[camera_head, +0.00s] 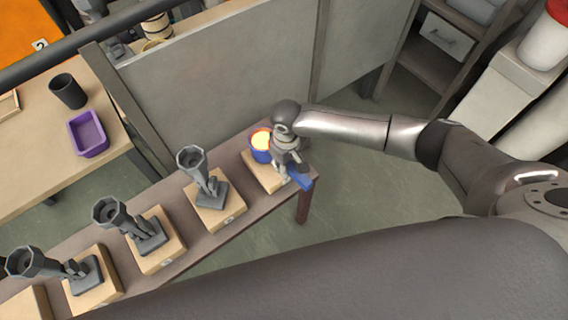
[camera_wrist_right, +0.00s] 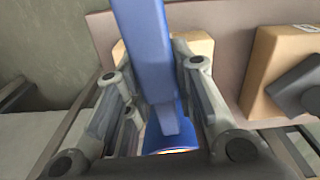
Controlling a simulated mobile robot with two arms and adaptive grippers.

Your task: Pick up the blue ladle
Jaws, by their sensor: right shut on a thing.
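The blue ladle stands at the right end of the narrow brown table, over the last wooden block (camera_head: 259,177). In the head view its bowl (camera_head: 257,156) has yellow and orange inside, and its blue handle (camera_head: 301,181) sticks out toward the front right. My right gripper (camera_head: 289,160) is at the ladle and hides its middle. In the right wrist view the blue ladle (camera_wrist_right: 147,40) runs between the two fingers of my right gripper (camera_wrist_right: 150,75), which is shut on it. I cannot tell whether the ladle touches the block. My left gripper is not in view.
Several grey ladle-like metal pieces (camera_head: 207,178) stand on wooden blocks along the brown table (camera_head: 188,240). A grey partition (camera_head: 225,75) stands behind it. A purple tray (camera_head: 88,134) and a dark cup (camera_head: 67,91) are on the left table. Green floor lies right of the table end.

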